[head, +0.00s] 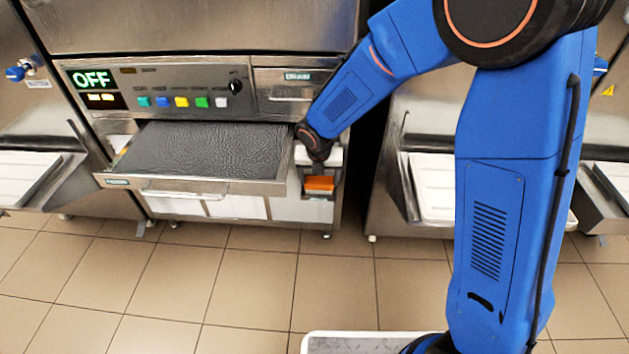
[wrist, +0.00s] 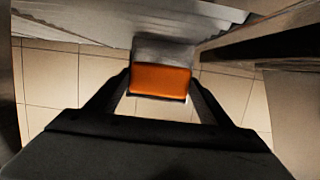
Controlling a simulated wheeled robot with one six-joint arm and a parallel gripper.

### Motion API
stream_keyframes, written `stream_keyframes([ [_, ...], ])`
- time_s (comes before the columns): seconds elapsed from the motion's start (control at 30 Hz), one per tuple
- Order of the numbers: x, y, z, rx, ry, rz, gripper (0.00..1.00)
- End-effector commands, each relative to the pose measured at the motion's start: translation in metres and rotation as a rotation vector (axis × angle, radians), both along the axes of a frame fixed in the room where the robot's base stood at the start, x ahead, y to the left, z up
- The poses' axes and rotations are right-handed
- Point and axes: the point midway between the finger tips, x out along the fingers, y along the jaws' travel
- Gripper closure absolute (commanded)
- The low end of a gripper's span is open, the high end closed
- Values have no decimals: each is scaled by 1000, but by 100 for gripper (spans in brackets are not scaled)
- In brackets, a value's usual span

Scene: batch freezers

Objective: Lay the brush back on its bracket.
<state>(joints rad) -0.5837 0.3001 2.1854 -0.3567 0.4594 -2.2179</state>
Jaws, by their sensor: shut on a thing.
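The brush shows as an orange block (head: 319,184) at the right front of the middle freezer, below the end of my arm. In the wrist view the orange block (wrist: 160,80) lies between the two dark fingers. My gripper (head: 319,172) is shut on it. A pale grey part (wrist: 162,50) lies just beyond the orange; I cannot tell whether it belongs to the brush or the freezer. I cannot make out the bracket clearly; my gripper and wrist cover part of that spot. I cannot tell whether the brush touches anything below it.
The middle freezer has a panel (head: 165,96) reading OFF and a pulled-out drawer or shelf with a dark textured top (head: 205,150), left of my gripper. Its steel side is close by. Another machine with a white tray (head: 435,187) stands right.

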Motion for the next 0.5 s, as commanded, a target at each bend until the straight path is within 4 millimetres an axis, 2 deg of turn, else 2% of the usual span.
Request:
stream_keyframes([
  [0.37,0,0,-3,0,0,1,53],
  [0.4,0,0,-3,0,0,1,19],
  [0.5,0,0,-3,0,0,1,19],
])
